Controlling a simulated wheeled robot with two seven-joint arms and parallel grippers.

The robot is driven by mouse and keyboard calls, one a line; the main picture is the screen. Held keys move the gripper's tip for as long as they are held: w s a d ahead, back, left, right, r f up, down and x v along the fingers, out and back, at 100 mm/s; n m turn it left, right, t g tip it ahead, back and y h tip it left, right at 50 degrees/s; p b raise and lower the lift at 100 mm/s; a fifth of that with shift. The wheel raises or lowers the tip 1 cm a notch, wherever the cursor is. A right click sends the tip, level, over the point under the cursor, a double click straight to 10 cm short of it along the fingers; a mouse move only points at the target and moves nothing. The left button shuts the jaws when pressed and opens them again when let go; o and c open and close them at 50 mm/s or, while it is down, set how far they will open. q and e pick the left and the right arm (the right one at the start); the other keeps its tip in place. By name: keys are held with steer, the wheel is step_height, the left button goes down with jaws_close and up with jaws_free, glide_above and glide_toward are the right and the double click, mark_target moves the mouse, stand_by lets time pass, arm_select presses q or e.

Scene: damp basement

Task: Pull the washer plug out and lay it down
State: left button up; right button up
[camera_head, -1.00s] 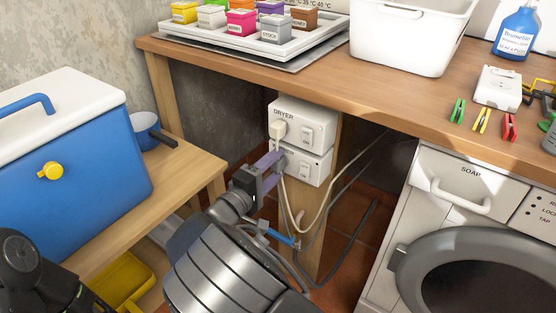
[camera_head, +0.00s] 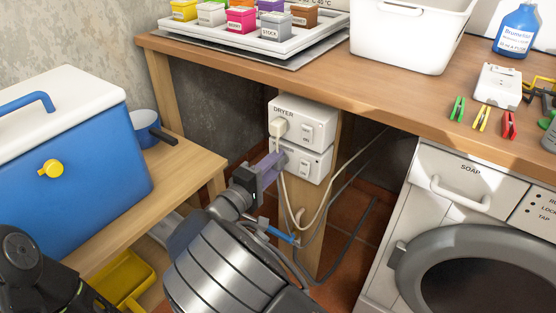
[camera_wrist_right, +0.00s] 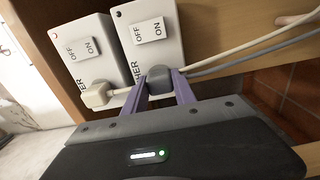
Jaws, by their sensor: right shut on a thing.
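The washer plug (camera_wrist_right: 159,78) is dark grey and sits at the face of the washer socket box (camera_wrist_right: 152,35), the lower of two white boxes on the bench leg. It also shows in the head view (camera_head: 283,159), mostly hidden by the fingers. My right gripper (camera_head: 274,162) has its purple fingers on either side of the plug, shut on it; the wrist view shows this grip (camera_wrist_right: 160,86). I cannot tell whether the plug is fully seated. My left gripper is out of view; only part of my left arm shows at lower left.
The dryer socket box (camera_head: 312,122) above holds a cream dryer plug (camera_head: 278,128). Cream and grey cables loop down beside the bench leg. A low wooden bench (camera_head: 190,165) with a blue cooler (camera_head: 80,145) is at left. The washing machine (camera_head: 440,220) stands at right.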

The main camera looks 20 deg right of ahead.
steer(key=shift+a, duration=0.15)
jaws_close()
steer(key=shift+p+v, duration=1.75)
steer(key=shift+v, duration=1.15)
